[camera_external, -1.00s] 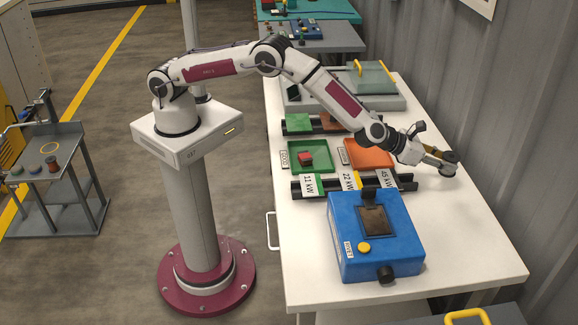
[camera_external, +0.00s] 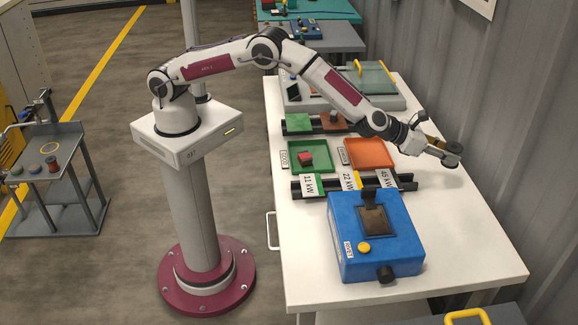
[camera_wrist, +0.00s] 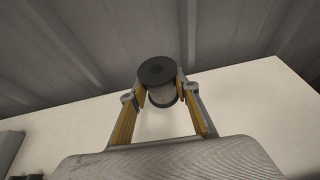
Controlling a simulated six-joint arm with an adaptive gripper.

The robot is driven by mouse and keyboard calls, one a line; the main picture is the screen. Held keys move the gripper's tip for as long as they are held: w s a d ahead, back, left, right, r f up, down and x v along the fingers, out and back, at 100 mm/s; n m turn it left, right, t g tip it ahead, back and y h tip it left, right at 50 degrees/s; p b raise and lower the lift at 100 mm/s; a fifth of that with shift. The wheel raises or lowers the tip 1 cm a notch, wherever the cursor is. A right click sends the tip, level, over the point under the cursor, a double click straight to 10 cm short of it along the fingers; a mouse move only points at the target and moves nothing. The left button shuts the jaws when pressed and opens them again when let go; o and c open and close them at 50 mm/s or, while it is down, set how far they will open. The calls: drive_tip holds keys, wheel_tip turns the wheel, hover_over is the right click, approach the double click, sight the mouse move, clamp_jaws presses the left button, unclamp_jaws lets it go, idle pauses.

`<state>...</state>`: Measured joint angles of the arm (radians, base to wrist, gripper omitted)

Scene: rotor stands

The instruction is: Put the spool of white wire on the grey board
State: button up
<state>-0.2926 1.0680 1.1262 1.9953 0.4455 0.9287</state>
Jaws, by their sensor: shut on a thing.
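My gripper (camera_external: 440,152) is at the right side of the white table, near the corrugated wall. In the wrist view, its two yellow-lined fingers (camera_wrist: 160,98) are shut on a spool (camera_wrist: 158,72) with dark end discs and a pale winding between them. The spool also shows in the external view (camera_external: 453,148), held at the fingertips and apparently clear of the table. A flat grey board-like panel (camera_external: 372,80) with yellow handles lies on a grey base at the back of the table; I cannot tell whether it is the named grey board.
A blue box (camera_external: 400,258) stands at the front of the table (camera_external: 465,235). Behind it are a dark rail (camera_external: 328,193) with labels, a green tray (camera_external: 325,163) and an orange tray (camera_external: 372,156). A grey trolley (camera_external: 65,140) with small spools stands far left. The table's right side is clear.

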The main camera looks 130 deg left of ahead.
drive_tip(key=shift+a, duration=0.15)
drive_tip(key=shift+s+a+r, duration=0.15)
drive_tip(key=shift+a, duration=0.1)
drive_tip(key=s+a+r+n+g+y, duration=0.1)
drive_tip(key=s+a+r, duration=0.2)
drive_tip(key=s+a, duration=0.35)
drive_tip(key=s+a+r+n+g+y, duration=0.1)
drive_tip(key=s+a+r+n+g, duration=0.15)
drive_tip(key=s+a, duration=0.4)
drive_tip(key=s+a+f+n+g+y, duration=0.1)
drive_tip(key=s, duration=0.9)
drive_tip(key=s+a+f+n+g+y, duration=0.1)
drive_tip(key=s+a+n+g, duration=0.1)
drive_tip(key=s, duration=0.9)
